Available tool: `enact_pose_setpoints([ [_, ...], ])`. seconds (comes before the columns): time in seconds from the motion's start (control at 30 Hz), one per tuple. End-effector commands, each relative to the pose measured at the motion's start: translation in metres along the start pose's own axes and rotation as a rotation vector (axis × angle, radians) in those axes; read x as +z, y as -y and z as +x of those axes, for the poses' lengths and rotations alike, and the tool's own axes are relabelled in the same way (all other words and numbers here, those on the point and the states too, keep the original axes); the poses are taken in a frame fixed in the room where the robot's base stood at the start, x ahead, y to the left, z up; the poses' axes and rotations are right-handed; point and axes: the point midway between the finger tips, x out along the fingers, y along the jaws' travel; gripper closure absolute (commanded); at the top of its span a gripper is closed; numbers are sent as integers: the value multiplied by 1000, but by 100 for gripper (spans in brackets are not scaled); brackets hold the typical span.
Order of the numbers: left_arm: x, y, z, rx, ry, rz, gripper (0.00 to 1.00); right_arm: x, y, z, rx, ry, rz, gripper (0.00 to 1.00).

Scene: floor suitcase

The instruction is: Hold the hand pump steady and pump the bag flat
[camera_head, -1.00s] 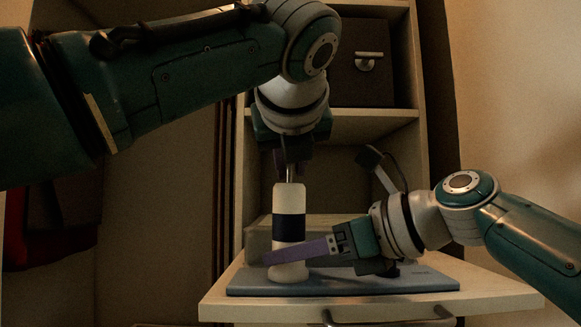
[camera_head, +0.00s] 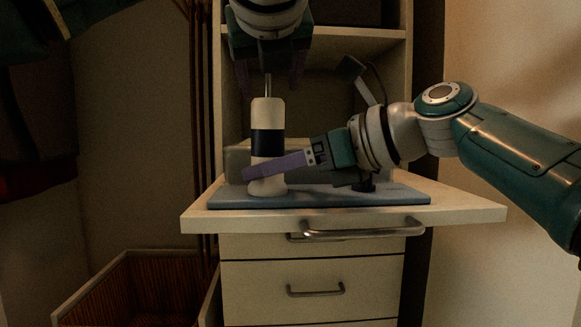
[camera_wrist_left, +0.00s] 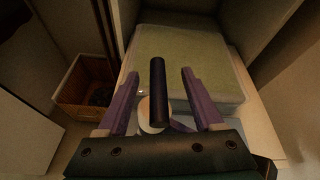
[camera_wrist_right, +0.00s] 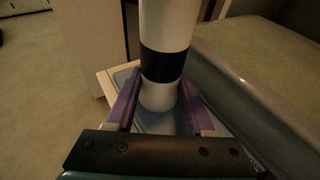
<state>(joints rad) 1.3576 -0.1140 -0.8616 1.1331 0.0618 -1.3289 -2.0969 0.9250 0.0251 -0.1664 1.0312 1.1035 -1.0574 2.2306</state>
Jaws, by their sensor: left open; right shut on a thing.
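The hand pump (camera_head: 267,145), a white cylinder with a dark band, stands upright on a blue board (camera_head: 400,197). A thin rod rises from its top. My right gripper (camera_head: 262,170) is shut around the pump's lower body; the right wrist view shows the pump (camera_wrist_right: 163,95) between its purple fingers. My left gripper (camera_head: 270,82) is open above the pump, fingers apart on either side of the rod. In the left wrist view the black bar handle (camera_wrist_left: 158,95) lies between those fingers, with gaps on both sides. The bag (camera_wrist_left: 190,60), pale green on top, lies behind the pump.
The board rests on a cabinet top (camera_head: 470,208) with handled drawers (camera_head: 310,275) below. Shelving (camera_head: 350,38) rises behind. An open wooden basket (camera_head: 125,290) stands on the floor at lower left. A wall is at the right.

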Motion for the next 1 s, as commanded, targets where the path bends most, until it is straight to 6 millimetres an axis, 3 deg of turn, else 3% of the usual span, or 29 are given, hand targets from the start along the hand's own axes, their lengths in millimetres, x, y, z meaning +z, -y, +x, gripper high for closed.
enact_pose_setpoints([
  [0.03,0,0,0,1,0,0,25,1,0,0,0,2,-1,78],
  [0.27,0,-1,0,1,0,0,0,1,0,0,0,2,-1,78],
  [0.53,1,0,-3,0,1,0,0,1,0,0,-1,2,-1,78],
  [1.0,13,3,-76,-2,3,0,0,1,0,0,-1,2,0,78],
])
